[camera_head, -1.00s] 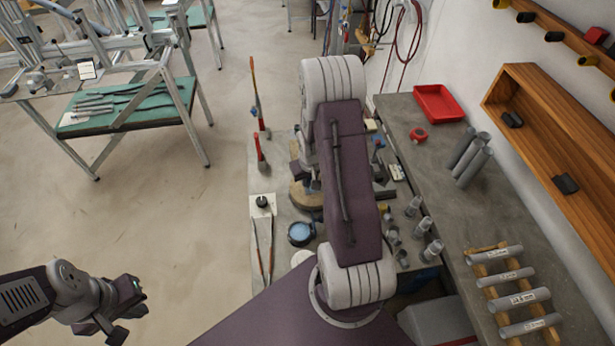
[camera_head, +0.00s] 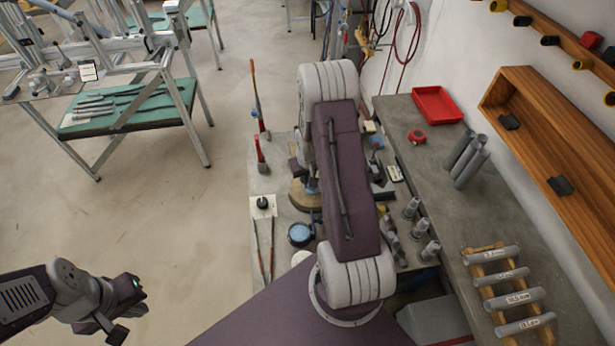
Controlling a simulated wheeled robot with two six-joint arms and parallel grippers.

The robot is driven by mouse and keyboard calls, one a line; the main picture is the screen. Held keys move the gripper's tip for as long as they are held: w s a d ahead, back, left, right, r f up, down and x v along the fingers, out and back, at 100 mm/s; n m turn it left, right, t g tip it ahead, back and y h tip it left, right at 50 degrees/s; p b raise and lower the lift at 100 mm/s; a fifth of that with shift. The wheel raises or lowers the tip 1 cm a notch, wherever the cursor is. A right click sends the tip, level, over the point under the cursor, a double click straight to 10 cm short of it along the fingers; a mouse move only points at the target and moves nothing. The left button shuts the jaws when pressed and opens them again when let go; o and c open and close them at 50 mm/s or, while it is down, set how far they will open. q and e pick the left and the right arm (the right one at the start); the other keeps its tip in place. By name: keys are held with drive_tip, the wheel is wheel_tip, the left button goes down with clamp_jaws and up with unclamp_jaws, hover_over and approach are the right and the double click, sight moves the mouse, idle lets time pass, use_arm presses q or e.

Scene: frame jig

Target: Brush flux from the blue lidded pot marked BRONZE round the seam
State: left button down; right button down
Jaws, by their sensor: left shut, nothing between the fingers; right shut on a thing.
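A round pot (camera_head: 300,234) with a dark rim and a light-blue top stands on the grey bench. No marking on it is legible, and I cannot tell whether the blue is a lid or its contents. My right arm reaches over the bench and covers much of it. My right gripper (camera_head: 298,167) shows only in part, beyond the pot and above a round brown disc (camera_head: 300,198). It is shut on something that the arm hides. My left gripper (camera_head: 119,331) is shut and empty over the floor at lower left. I cannot make out the seam or a brush.
Two thin rods (camera_head: 263,250) and a white card with a black knob (camera_head: 263,204) lie left of the pot. Grey cylinders (camera_head: 424,228) stand right of my arm. A red tray (camera_head: 437,105) is on the side counter.

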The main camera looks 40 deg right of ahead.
drive_tip(key=shift+w+d+r+p, duration=0.1)
drive_tip(key=shift+w+d+p, duration=0.15)
drive_tip(key=shift+w+p, duration=0.25)
drive_tip(key=shift+w+d, duration=0.2)
drive_tip(key=shift+w, duration=0.25)
drive_tip(key=shift+s+a+f+b, duration=0.1)
drive_tip(key=shift+s+a+b, duration=0.15)
drive_tip(key=shift+s, duration=0.15)
drive_tip(key=shift+s+a+f+b, duration=0.15)
drive_tip(key=shift+s+b, duration=0.1)
drive_tip(key=shift+s, duration=0.15)
drive_tip(key=shift+s+a+r, duration=0.15)
drive_tip(key=shift+s+r, duration=0.05)
drive_tip(key=shift+s, duration=0.15)
drive_tip(key=shift+s+a+b, duration=0.25)
drive_tip(key=shift+s+b, duration=0.3)
drive_tip(key=shift+b, duration=0.05)
drive_tip(key=shift+s+a+b, duration=0.25)
drive_tip(key=shift+s+b, duration=0.3)
